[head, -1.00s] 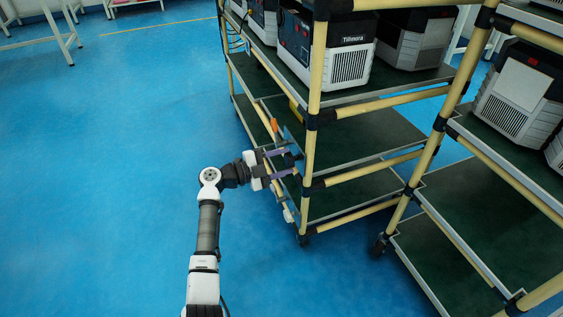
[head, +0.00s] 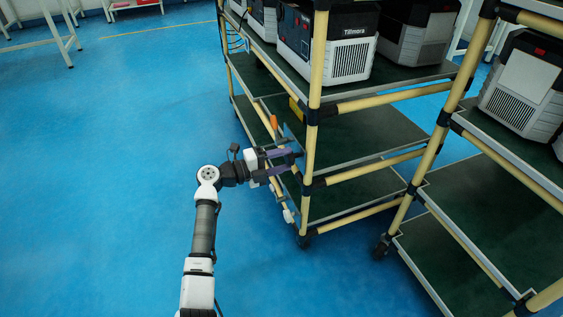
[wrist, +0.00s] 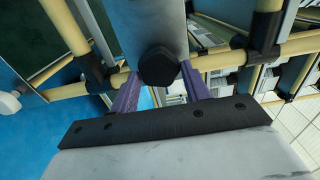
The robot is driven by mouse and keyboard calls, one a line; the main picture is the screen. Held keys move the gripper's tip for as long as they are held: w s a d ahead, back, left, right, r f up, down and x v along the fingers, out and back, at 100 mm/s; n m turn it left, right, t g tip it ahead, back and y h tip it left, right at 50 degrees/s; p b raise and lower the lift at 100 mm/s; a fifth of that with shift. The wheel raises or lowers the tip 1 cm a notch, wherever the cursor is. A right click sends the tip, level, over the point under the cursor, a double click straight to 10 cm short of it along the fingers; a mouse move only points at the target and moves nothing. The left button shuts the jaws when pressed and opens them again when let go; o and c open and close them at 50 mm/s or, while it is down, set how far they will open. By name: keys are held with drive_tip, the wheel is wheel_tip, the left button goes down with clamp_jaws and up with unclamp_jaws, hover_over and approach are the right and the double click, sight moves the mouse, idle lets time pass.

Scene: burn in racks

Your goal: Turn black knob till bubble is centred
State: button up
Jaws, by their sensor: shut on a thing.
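The black knob (wrist: 159,66) shows in the wrist view as a dark, many-sided knob on a grey-blue plate (wrist: 148,22). My gripper (wrist: 158,88) has its two purple fingers on either side of the knob and is shut on it. In the head view my gripper (head: 292,160) reaches the side of the rack beside a blue plate (head: 290,136); the knob is hard to make out there. I cannot make out a bubble in either view.
The rack (head: 312,95) of cream tubes and black joints holds Tillmora units (head: 345,55) on its upper shelf. A second rack (head: 420,185) stands to the right. An orange part (head: 273,122) sits just above my gripper. Blue floor (head: 100,180) is clear on the left.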

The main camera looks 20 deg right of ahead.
idle(0.4)
drive_tip(key=o, duration=1)
drive_tip(key=a, duration=0.7)
drive_tip(key=a+p, duration=0.1)
drive_tip(key=a, duration=0.6)
drive_tip(key=shift+s, duration=0.2)
drive_tip(key=shift+d, duration=0.1)
